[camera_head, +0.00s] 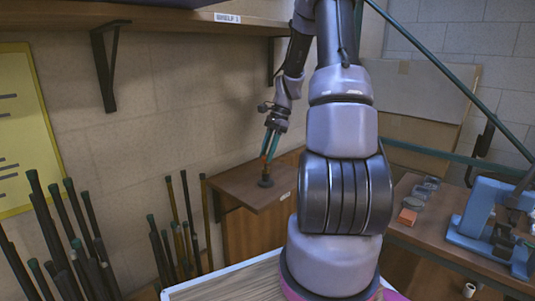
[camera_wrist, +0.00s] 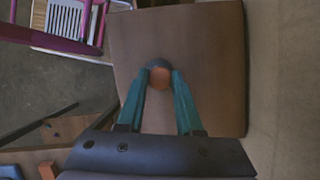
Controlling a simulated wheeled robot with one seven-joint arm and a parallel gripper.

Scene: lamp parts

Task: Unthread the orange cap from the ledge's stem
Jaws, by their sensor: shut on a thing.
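The orange cap (camera_wrist: 160,78) shows between my fingertips in the wrist view. My gripper (camera_wrist: 160,82) has teal fingers and is shut on the cap, one finger on each side. A dark round part, the stem's base (camera_head: 265,181), sits on the wooden ledge (camera_head: 235,187) directly below the fingertips in the head view. It also shows as a dark rim past the cap in the wrist view (camera_wrist: 158,63). The stem itself is mostly hidden by the cap and fingers. I cannot tell whether the cap is still engaged on the thread.
A wooden shelf (camera_head: 180,17) runs along the wall above my arm. Several dark rods (camera_head: 60,240) stand at the left. At the right a bench (camera_head: 445,235) holds a blue vise (camera_head: 485,215) and an orange block (camera_head: 407,217). The ledge around the base is clear.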

